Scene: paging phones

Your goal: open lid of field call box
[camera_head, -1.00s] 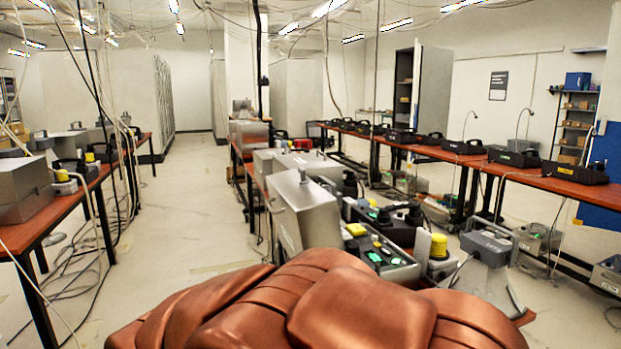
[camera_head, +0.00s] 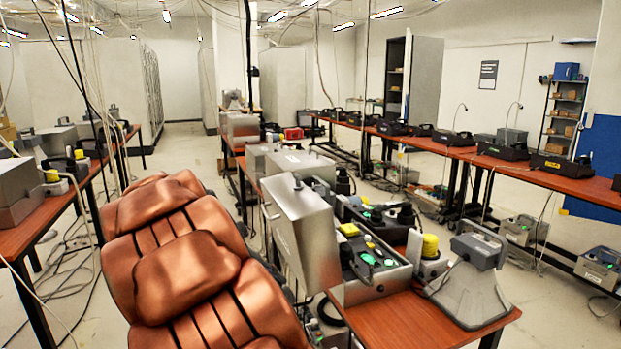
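Several grey metal boxes are in view, and I cannot tell for sure which is the field call box. A large silver box-like housing (camera_head: 293,222) stands at the near end of the middle table, with a small dark knob on top. Right beside it is a grey unit (camera_head: 372,255) with green buttons and a yellow block. Another closed grey box (camera_head: 20,190) sits on the left table. My copper-coloured arm fills the lower left and hides part of the floor and the middle table's near left side. My gripper is not in view.
A grey horn-shaped device (camera_head: 472,275) stands on the near table corner (camera_head: 420,318), beside a yellow-capped part (camera_head: 430,246). Black phones line the right table (camera_head: 530,171). Loose cables hang and lie at left. The left aisle floor (camera_head: 185,140) is clear.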

